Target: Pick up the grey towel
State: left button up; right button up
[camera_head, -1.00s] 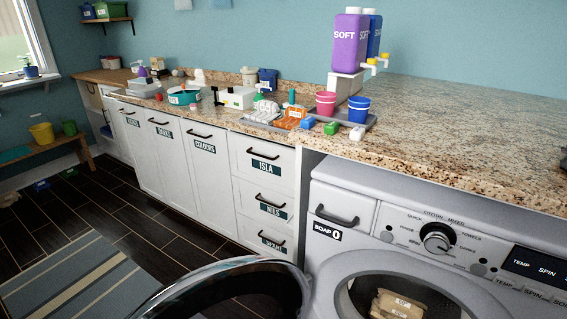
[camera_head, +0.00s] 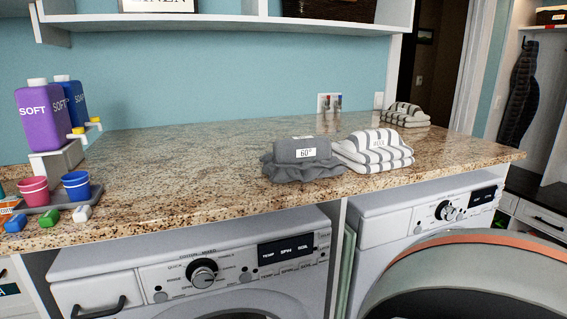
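The grey towel (camera_head: 303,150) lies folded on the granite countertop, above the gap between the two machines. It carries a white tag reading 60° and rests on a darker grey, crumpled cloth (camera_head: 303,171). A stack of white and grey striped towels (camera_head: 373,152) sits right beside it on the right; I cannot tell whether they touch. Neither of my grippers is in the head view.
The countertop (camera_head: 190,175) is clear left of the towel. SOFT bottles (camera_head: 42,118) and cups (camera_head: 76,185) stand at the left end. Another striped towel pile (camera_head: 405,114) lies behind right. A shelf (camera_head: 220,24) overhangs the back. A round machine door (camera_head: 470,280) stands open at front right.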

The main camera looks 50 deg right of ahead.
aim_at(306, 158)
jog(key=l+z, duration=0.1)
jog(key=z, duration=1.7)
